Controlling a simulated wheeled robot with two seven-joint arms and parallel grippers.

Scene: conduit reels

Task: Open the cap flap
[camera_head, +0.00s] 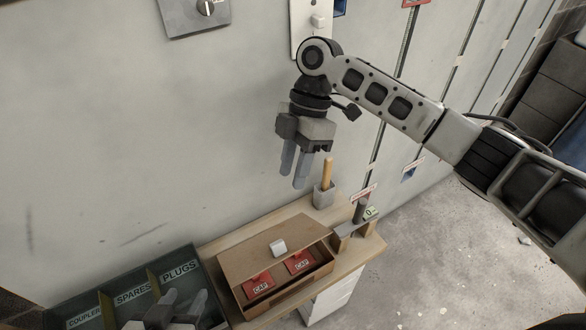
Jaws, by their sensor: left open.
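A brown box (291,293) stands on the wooden bench. Its upper panel, the likely cap flap (248,254), slopes over the box and has a white knob (278,247). Two red CAP labels (299,263) show below the panel's front edge; I cannot tell how far the flap is raised, if at all. My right gripper (294,172) hangs above and behind the box, fingers pointing down, apart and empty, touching nothing. My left gripper (178,308) shows at the bottom edge over the dark bin, left of the box, its fingers apart; its arm is out of frame.
The dark bin (208,273) has compartments labelled COUPLER, SPARES and PLUGS. A grey cup (323,196) with a wooden handle and a small grey stand (358,224) with a green tag are on the bench (372,248). A wall closes off the back.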

